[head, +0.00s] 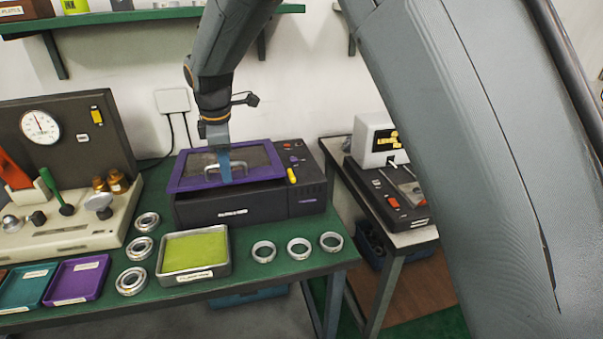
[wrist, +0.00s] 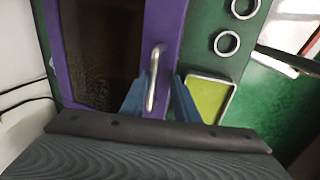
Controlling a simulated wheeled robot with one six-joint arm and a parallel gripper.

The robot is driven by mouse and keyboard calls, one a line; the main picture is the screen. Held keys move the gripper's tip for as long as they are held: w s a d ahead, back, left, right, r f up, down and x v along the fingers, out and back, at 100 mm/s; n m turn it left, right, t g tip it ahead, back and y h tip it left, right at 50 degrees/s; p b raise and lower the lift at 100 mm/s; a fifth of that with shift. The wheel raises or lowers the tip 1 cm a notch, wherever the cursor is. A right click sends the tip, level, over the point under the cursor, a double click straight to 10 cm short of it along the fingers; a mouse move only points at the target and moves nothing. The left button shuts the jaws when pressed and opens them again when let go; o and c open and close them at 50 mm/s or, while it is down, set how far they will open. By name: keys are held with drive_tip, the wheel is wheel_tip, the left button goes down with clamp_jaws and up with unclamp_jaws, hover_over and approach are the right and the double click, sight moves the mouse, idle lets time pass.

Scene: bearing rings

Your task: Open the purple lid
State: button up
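The purple lid (head: 262,149) is a purple frame around a dark window, on top of a black machine box (head: 235,209) on the green bench. It looks closed or nearly so; I cannot tell whether there is a small gap. A silver bar handle (head: 240,170) stands near its front edge. My gripper (head: 225,170) points down at the handle. In the wrist view, the blue fingers (wrist: 158,95) are apart, one on each side of the handle (wrist: 154,75), with space visible at least on the right. The lid (wrist: 168,30) fills the upper left there.
A tray with a yellow-green pad (head: 195,251) stands in front of the box, with several metal rings (head: 299,248) on both sides. A gauge stand (head: 70,150) is at left. A green shelf (head: 150,15) hangs above. A second table (head: 385,200) stands at right.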

wheel_tip(320, 180, up, 7)
drive_tip(key=s+b, duration=0.2)
drive_tip(key=s+d+f+m, duration=0.1)
drive_tip(key=d+f+m, duration=0.1)
drive_tip(key=d, duration=0.6)
drive_tip(key=s+d+f+m, duration=0.1)
drive_tip(key=d+f+m, duration=0.2)
drive_tip(key=d, duration=0.4)
drive_tip(key=shift+s+d+f+m+g+b, duration=0.25)
drive_tip(key=shift+d+f+m+g+b, duration=0.1)
drive_tip(key=shift+m, duration=0.55)
